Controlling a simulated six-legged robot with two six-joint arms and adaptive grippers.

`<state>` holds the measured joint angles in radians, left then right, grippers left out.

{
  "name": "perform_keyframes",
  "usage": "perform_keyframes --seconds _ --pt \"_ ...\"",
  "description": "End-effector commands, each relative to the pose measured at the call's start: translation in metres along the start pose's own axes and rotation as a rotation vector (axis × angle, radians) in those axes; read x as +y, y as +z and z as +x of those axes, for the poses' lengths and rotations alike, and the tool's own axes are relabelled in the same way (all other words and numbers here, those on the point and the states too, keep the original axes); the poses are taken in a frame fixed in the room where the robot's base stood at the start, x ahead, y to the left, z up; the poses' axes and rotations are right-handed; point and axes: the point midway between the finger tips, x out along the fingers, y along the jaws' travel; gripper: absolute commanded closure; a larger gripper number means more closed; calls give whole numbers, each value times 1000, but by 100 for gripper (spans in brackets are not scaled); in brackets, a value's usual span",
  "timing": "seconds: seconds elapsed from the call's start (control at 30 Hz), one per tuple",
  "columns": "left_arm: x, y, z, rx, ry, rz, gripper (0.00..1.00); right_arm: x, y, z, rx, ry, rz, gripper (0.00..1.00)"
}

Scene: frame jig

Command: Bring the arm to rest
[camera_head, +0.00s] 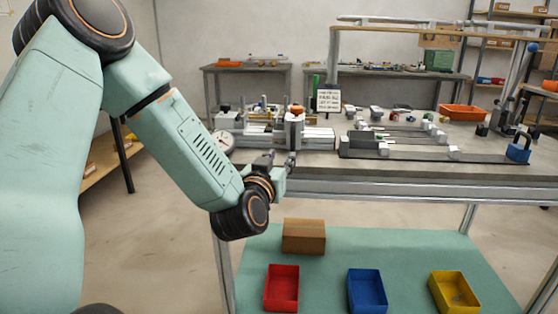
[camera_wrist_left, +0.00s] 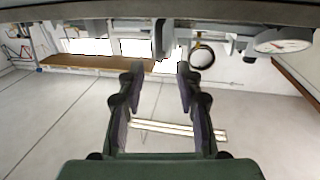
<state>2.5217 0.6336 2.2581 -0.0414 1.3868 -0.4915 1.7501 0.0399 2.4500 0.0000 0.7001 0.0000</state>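My left arm comes in from the left of the head view, with its wrist low and close to the bench's front edge. My left gripper (camera_head: 284,161) is at the front edge of the workbench (camera_head: 400,172). In the left wrist view the left gripper (camera_wrist_left: 158,70) has its two dark fingers spread apart with nothing between them, so it is open and empty. The bench edge and some fixtures lie beyond the fingertips in that view. My right gripper is in neither view.
A jig (camera_head: 395,140) and blue padlock (camera_head: 519,149) stand on the bench, with an orange tray (camera_head: 464,112) behind. Below, a green shelf holds a cardboard box (camera_head: 304,236) and red (camera_head: 282,288), blue (camera_head: 367,291) and yellow (camera_head: 454,292) bins. A round dial (camera_wrist_left: 283,40) shows near the left gripper.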

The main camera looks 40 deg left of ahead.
Motion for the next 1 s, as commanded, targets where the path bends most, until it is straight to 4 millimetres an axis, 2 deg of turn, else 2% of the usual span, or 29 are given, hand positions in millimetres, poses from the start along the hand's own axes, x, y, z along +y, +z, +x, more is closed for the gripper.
perform_keyframes --seconds 0.57,0.67,0.77,0.8,0.9,1.0 --pt "0 0 -1 0 0 -3 65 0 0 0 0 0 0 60" --pt "4 8 -1 -36 18 -52 65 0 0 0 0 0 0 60" --pt "22 37 -11 -171 76 -146 65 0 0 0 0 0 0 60" --pt "34 58 -22 -257 110 -164 65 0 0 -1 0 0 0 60" --pt "55 115 -53 -463 162 -170 65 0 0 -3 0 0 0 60" --pt "67 167 -92 -654 188 -151 65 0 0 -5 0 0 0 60"
